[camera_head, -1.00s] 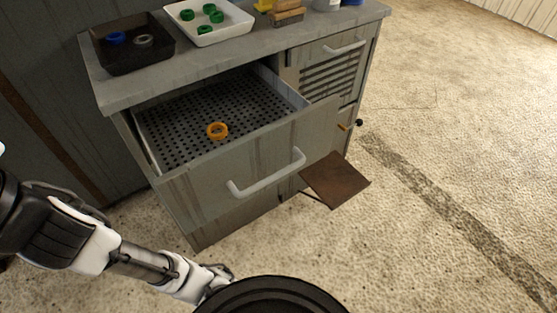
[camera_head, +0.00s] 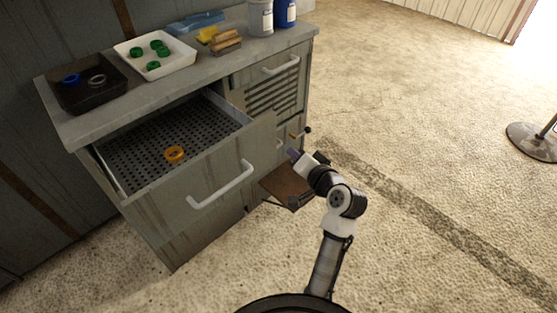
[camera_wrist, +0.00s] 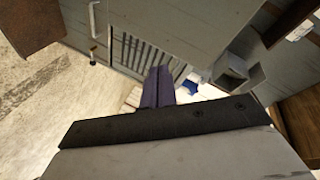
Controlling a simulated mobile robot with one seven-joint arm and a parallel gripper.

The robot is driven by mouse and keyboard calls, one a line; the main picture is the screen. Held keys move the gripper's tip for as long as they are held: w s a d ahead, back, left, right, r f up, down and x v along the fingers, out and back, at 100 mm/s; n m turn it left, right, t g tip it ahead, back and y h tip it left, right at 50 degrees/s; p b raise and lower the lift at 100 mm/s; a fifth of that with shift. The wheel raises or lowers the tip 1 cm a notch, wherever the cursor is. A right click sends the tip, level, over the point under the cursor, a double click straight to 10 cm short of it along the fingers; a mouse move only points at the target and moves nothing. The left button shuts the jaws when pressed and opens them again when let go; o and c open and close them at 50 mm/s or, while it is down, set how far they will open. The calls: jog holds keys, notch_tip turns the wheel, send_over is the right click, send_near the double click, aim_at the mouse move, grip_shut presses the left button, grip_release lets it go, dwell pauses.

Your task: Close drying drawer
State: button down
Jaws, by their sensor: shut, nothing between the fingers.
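The drying drawer (camera_head: 205,185) is pulled out of the grey cabinet. It has a perforated floor and a white bar handle (camera_head: 222,186) on its front. An orange ring (camera_head: 175,154) lies inside it. My gripper (camera_head: 292,154) is to the right of the drawer front, in front of the cabinet's right side and above the brown flap. It is shut and empty, and appears apart from the drawer handle. In the wrist view my purple fingers (camera_wrist: 158,87) are together, with the louvred cabinet front (camera_wrist: 135,50) beyond them.
On the cabinet top (camera_head: 175,88) stand a black tray (camera_head: 88,100), a white tray (camera_head: 135,70) with several green rings, a brush and bottles. A brown flap (camera_head: 285,186) sticks out low on the right. Open floor lies right; a stand base (camera_head: 530,140) is far right.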

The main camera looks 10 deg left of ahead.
aim_at(212, 124)
jog(key=s+d+f+m+g+y, duration=0.1)
jog(key=s+f+m+y, duration=0.1)
jog(key=s+y, duration=0.15)
jog(key=s+d+f+m+y, duration=0.1)
jog(key=s+f+m+y, duration=0.1)
jog(key=s, duration=0.3)
jog(key=p+x, duration=0.3)
jog(key=x, duration=0.9)
jog(key=shift+w+a+r, duration=0.15)
jog(key=shift+w+a, duration=0.1)
jog(key=shift+w, duration=0.1)
jog(key=shift+w+a+p, duration=0.3)
jog(key=shift+w+a, duration=0.05)
jog(key=shift+a, duration=0.1)
jog(key=b+x, duration=0.2)
jog(key=x, duration=0.5)
jog(key=b+x, duration=0.2)
jog(key=x, duration=0.6)
jog(key=f+b+x, duration=0.1)
jog(key=b+x, duration=0.1)
jog(key=x, duration=0.5)
jog(key=shift+w+a, duration=0.25)
jog(key=shift+a, duration=0.05)
jog(key=shift+w+a, duration=0.4)
jog(key=shift+a, duration=0.1)
jog(key=shift+w+r, duration=0.15)
jog(key=shift+r, duration=0.25)
